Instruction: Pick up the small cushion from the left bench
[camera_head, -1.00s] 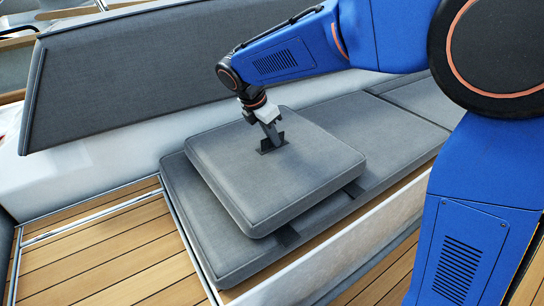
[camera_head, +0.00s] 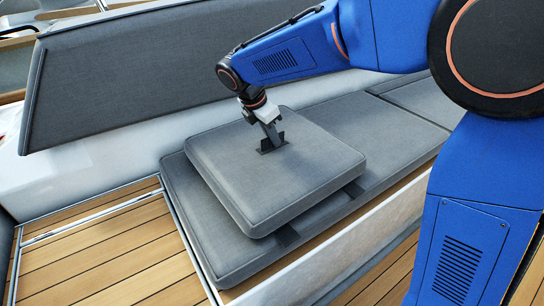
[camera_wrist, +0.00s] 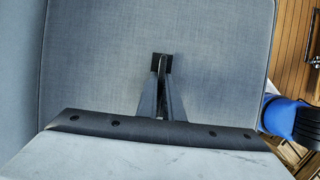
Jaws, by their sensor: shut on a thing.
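The small cushion (camera_head: 265,180) is a grey square pad with piped edges. It lies flat on the longer grey bench cushion (camera_head: 240,262), turned a little relative to it. My gripper (camera_head: 270,142) comes down from above onto the middle of the small cushion and is shut on a dark tab there. In the wrist view the small cushion (camera_wrist: 220,70) fills most of the picture, and my gripper's fingers (camera_wrist: 162,75) meet at the dark tab. Dark straps show under the cushion's near and right edges. I cannot tell whether the cushion bears fully on the bench.
A grey backrest (camera_head: 140,72) slopes behind the bench above a white moulding. More bench cushion (camera_head: 385,130) runs to the right. The teak floor (camera_head: 110,250) at the left front is clear. My blue arm covers the upper right.

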